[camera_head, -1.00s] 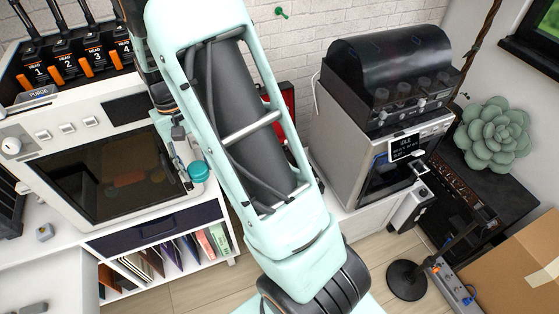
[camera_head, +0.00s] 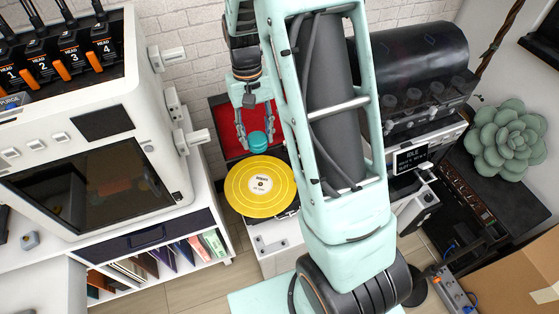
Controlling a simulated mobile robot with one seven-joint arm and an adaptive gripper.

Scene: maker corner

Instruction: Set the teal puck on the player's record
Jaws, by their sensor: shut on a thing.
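The teal puck (camera_head: 258,142) is held between the fingertips of my gripper (camera_head: 256,132), which is shut on it. My gripper points down, just behind the record player's yellow record (camera_head: 262,205). In the picture the puck shows above the record's far edge, in front of the red inner lid; its exact height over the player is hard to tell. The record lies flat with a pale centre label and nothing on it. The record player (camera_head: 236,118) has its dark-edged, red-lined lid raised at the back. My arm hides the player's right side.
A white 3D printer (camera_head: 150,60) with side knobs stands close on the left. A dark-hooded machine (camera_head: 415,75) stands on the right. A white shelf with books (camera_head: 160,262) is below the printer. A green succulent (camera_head: 508,138) is at the far right.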

